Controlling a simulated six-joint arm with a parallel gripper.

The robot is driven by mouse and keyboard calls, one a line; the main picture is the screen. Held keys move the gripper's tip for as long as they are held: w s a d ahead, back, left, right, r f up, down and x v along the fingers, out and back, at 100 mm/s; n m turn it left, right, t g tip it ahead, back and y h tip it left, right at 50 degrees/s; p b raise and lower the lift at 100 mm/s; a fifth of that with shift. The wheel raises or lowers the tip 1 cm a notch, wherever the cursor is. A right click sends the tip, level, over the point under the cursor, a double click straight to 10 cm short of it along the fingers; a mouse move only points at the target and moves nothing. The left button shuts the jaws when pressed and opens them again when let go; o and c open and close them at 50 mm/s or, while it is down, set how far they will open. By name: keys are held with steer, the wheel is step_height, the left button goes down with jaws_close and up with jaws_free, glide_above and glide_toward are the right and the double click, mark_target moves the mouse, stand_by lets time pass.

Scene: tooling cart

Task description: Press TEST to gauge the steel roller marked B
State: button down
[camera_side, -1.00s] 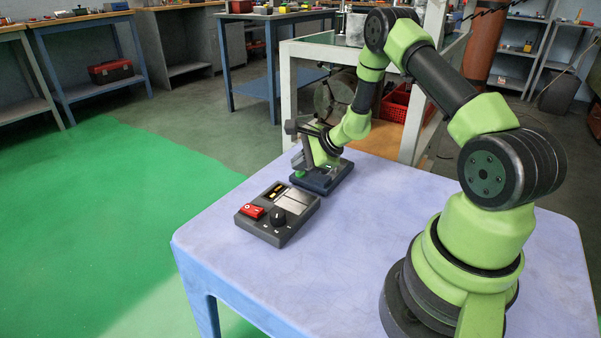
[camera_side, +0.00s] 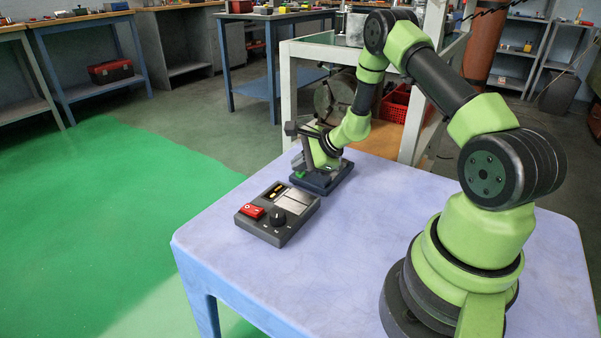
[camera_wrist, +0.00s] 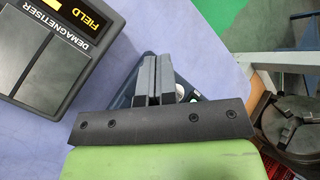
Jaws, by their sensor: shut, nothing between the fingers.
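A dark blue gauge block (camera_side: 325,182) sits on the lilac table behind the demagnetiser. A small green patch (camera_side: 300,174), which looks like a button, shows at its left end. My gripper (camera_side: 305,166) is over this block, pointing down, shut and empty. In the wrist view my shut fingers (camera_wrist: 152,82) stand over the blue block (camera_wrist: 126,94) and hide much of it. I cannot tell whether the fingertips touch the button. A small pale round part shows right of the fingers. No TEST label or roller marked B can be made out.
The dark demagnetiser (camera_side: 279,212), with a red switch (camera_side: 252,211) and a black knob (camera_side: 278,216), stands in front of the block. It also shows in the wrist view (camera_wrist: 70,62). The table (camera_side: 370,240) is clear around both. A white-framed bench (camera_side: 288,95) stands behind.

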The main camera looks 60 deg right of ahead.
mark_target(301, 174)
steer(key=shift+r, duration=0.6)
steer(key=shift+r, duration=0.1)
steer(key=shift+r, duration=2.45)
